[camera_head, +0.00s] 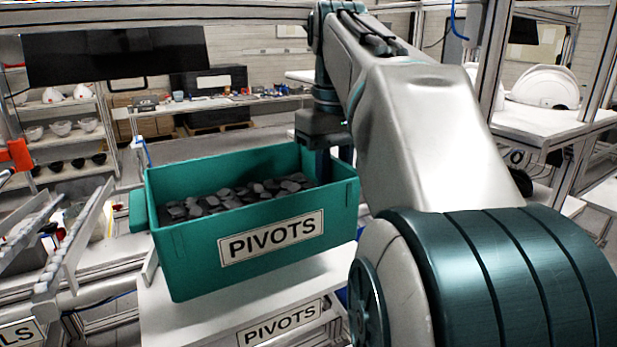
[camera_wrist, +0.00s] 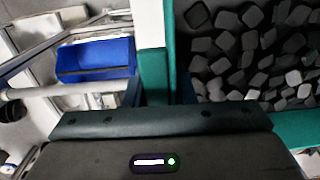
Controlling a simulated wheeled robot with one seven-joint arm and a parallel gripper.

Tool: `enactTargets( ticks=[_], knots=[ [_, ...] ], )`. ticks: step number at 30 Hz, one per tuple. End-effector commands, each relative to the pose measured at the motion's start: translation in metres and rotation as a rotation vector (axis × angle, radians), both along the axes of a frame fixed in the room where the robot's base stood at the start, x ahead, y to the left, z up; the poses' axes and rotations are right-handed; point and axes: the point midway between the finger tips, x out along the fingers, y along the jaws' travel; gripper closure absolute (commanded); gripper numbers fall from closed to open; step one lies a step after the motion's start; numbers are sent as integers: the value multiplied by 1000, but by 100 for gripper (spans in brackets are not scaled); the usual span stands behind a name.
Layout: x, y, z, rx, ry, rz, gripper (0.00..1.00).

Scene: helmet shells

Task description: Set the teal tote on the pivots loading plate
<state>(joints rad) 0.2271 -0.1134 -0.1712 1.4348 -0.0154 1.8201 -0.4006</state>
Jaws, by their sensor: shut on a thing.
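The teal tote (camera_head: 190,255), with a PIVOTS label on its front and dark grey pieces inside, is over the white pivots loading plate (camera_head: 190,325), whose front edge also reads PIVOTS. The tote looks roughly level; I cannot tell whether its base touches the plate. My gripper (camera_head: 322,165) points down at the tote's right end and is shut on it there. Its fingertips are partly hidden by the tote and my arm. In the wrist view, the tote's teal wall (camera_wrist: 178,50) lies at my gripper (camera_wrist: 160,92), with the grey pieces to the right.
A blue bin (camera_wrist: 96,60) is left of the tote in the wrist view. A sloped metal rack (camera_head: 75,235) stands left of the plate. Shelves with helmet shells (camera_head: 62,128) are at the back left. A white helmet shell (camera_head: 545,87) sits on a right-hand shelf.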

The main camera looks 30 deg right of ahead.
Motion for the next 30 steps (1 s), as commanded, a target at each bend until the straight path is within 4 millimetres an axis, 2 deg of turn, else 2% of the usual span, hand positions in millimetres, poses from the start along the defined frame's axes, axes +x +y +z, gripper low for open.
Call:
enactTargets(
  ticks=[2, 3, 6, 15, 30],
  knots=[
    [10, 0, 0, 1, 0, 2, 100],
    [8, 0, -11, 1, 0, 1, 100],
    [7, 0, -23, 1, 0, 1, 100],
    [7, 0, -46, 0, -1, 1, 100],
    [7, 0, -50, 0, -1, 1, 100]
  ],
)
